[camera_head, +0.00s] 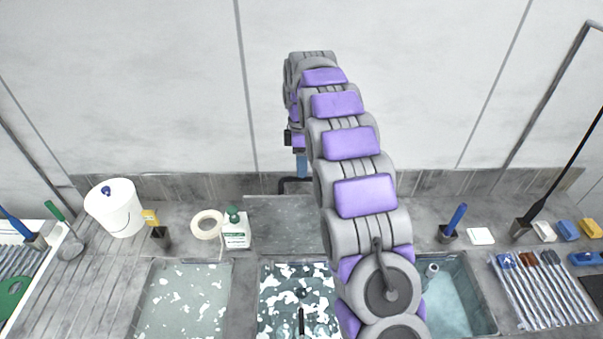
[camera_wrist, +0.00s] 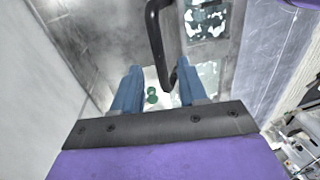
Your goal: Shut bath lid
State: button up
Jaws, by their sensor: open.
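My gripper (camera_head: 301,168) is at the back of the counter near the wall, above a black bar handle (camera_head: 296,181). The handle sits at the top edge of a grey panel, which looks like the bath lid (camera_head: 285,222), raised behind the middle bath (camera_head: 266,292). In the wrist view my two blue fingers (camera_wrist: 160,72) are apart, with nothing gripped. The handle (camera_wrist: 155,40) shows between them in the picture; I cannot tell whether they touch it. The middle bath is uncovered, with white flecks on dark liquid. My arm hides its right part.
A flecked bath (camera_head: 185,300) lies left and a clear bath (camera_head: 455,300) right. A green-capped bottle (camera_head: 236,230), tape roll (camera_head: 207,224) and white bucket (camera_head: 118,207) stand left of the lid. Right are a blue-handled tool (camera_head: 456,217) and several rods (camera_head: 545,290).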

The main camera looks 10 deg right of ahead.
jog(key=shift+s+d+f, duration=0.1)
jog(key=shift+d+f, duration=0.05)
jog(key=shift+f, duration=0.6)
jog(key=shift+s+d+f, duration=0.1)
jog(key=shift+f, duration=0.65)
jog(key=shift+a, duration=0.1)
jog(key=shift+c, duration=0.8)
grip_shut()
